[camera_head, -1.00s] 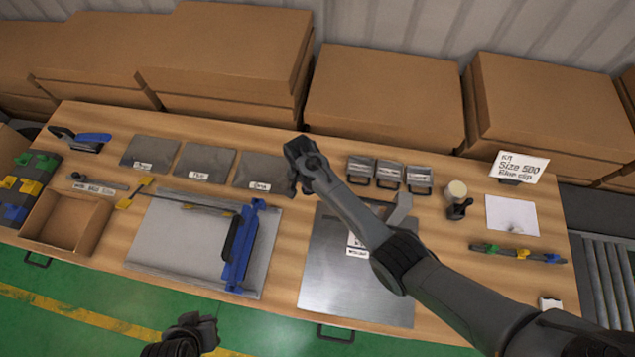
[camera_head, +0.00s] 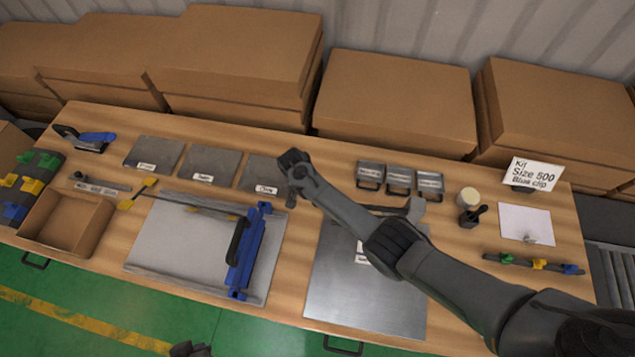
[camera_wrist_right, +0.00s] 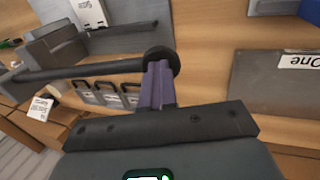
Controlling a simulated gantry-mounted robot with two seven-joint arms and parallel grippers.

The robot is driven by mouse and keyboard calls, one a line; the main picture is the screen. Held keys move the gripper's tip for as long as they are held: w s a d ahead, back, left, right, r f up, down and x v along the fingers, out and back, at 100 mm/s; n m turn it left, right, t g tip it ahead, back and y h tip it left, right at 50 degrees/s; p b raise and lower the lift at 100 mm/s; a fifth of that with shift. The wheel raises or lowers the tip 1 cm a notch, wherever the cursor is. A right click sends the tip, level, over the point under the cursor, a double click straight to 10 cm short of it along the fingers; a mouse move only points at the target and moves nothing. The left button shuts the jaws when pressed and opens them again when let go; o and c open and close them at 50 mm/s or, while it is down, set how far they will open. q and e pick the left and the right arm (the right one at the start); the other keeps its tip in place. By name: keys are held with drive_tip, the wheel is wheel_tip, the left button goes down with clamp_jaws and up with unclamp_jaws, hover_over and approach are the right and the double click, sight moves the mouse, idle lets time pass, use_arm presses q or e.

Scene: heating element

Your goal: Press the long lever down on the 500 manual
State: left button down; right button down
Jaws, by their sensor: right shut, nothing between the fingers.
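The 500 manual is the flat grey metal unit (camera_head: 365,295) right of centre on the bench, with a light grey lever bracket (camera_head: 413,209) at its back. Its long dark lever (camera_head: 385,208) runs left from there, partly hidden by my right arm. In the right wrist view the lever (camera_wrist_right: 75,71) ends in a round black knob (camera_wrist_right: 162,60). My right gripper (camera_head: 291,185) is over this free end; its fingers (camera_wrist_right: 157,75) are shut and empty, right against or just above the knob; contact is unclear. My left gripper (camera_head: 190,350) is barely visible at the bottom edge.
A second unit with a blue handle (camera_head: 247,250) stands to the left. Several grey plates (camera_head: 210,164) lie behind it, beside the right gripper. Small handled bins (camera_head: 399,178), a dark holder (camera_head: 472,214) and a kit sign (camera_head: 532,173) stand at the right. Cardboard boxes (camera_head: 395,95) line the back.

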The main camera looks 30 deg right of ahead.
drive_tip(key=shift+s+d+f, duration=0.3)
drive_tip(key=shift+d+f, duration=0.1)
drive_tip(key=shift+f, duration=0.25)
drive_tip(key=p+v, duration=0.5)
drive_tip(key=v, duration=0.1)
drive_tip(key=shift+d, duration=0.15)
drive_tip(key=b+v, duration=0.1)
drive_tip(key=v, duration=0.8)
drive_tip(key=shift+r, duration=0.25)
